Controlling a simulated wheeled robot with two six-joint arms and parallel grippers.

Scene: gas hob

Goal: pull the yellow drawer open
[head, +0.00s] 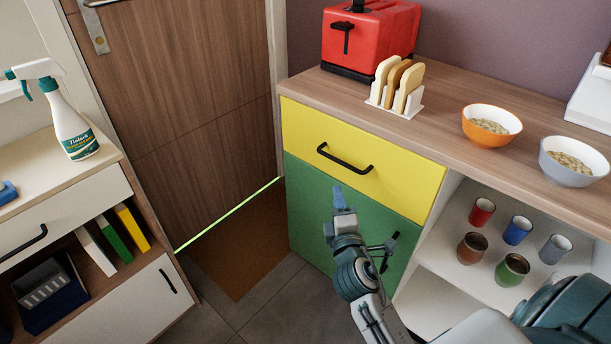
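The yellow drawer (393,171) is in the wooden-topped cabinet right of centre in the head view. Its front looks flush with the cabinet, so it is shut. My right gripper (339,198) shows below the handle, in front of the green door (309,217). It points up toward the handle, with a visible gap in the picture. Its blue fingertips are seen nearly edge-on, so their opening is unclear. Nothing shows in its grip. My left gripper is out of view.
The countertop (335,92) holds a red toaster (371,37), a toast rack (396,86) and two bowls (492,126). Open shelves (447,262) with several cups are right of the drawer. A white cabinet stands left.

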